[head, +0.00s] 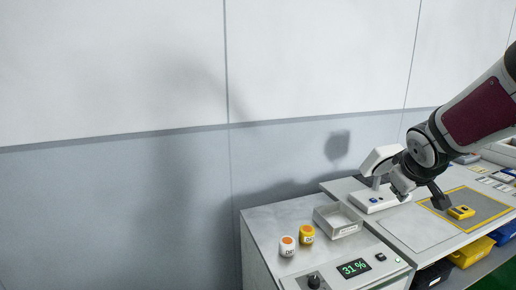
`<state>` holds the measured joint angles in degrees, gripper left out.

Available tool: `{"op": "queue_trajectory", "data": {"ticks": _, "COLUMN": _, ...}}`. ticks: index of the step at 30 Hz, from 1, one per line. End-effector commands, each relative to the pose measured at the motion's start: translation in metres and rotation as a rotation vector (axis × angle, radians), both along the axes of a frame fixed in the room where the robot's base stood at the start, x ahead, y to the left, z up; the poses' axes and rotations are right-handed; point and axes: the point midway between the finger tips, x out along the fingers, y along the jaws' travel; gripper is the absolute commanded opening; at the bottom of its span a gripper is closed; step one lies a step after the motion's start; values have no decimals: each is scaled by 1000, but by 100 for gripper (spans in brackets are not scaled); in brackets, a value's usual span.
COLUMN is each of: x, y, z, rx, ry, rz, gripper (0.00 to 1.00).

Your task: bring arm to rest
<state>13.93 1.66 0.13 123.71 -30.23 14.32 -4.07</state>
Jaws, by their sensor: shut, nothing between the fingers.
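My arm reaches in from the upper right of the head view. My gripper (440,203) is a dark shape pointing down over the bench at the right. Its fingers are shut with nothing seen between them. It is just left of a small yellow and black device (461,212), which lies on a grey mat with a yellow border (483,203). I cannot tell how high the fingertips are above the mat.
A white stand with a blue button (377,199) is left of my gripper, close to my wrist. A grey tray (338,221), a white jar (287,246) and a yellow jar (307,235) stand farther left. A display (354,268) reads 31 %.

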Motion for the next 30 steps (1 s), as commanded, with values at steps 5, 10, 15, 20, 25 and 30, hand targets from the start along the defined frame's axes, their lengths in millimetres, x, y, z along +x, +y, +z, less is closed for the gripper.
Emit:
{"op": "queue_trajectory", "data": {"ticks": 5, "x": -67, "y": 39, "z": 32, "rx": 91, "ry": 11, "rz": -83, "gripper": 0}}
{"op": "queue_trajectory", "data": {"ticks": 10, "x": -135, "y": 76, "z": 43, "rx": 200, "ry": 42, "rz": -141, "gripper": 0}}
{"op": "queue_trajectory", "data": {"ticks": 15, "x": -202, "y": 112, "z": 42, "rx": 319, "ry": 88, "rz": -171, "gripper": 0}}
{"op": "queue_trajectory", "data": {"ticks": 20, "x": -249, "y": 137, "z": 35, "rx": 404, "ry": 131, "rz": -176, "gripper": 0}}
{"op": "queue_trajectory", "data": {"ticks": 25, "x": -271, "y": 149, "z": 30, "rx": 448, "ry": 156, "rz": -176, "gripper": 0}}
{"op": "queue_trajectory", "data": {"ticks": 30, "x": -273, "y": 151, "z": 29, "rx": 453, "ry": 161, "rz": -176, "gripper": 0}}
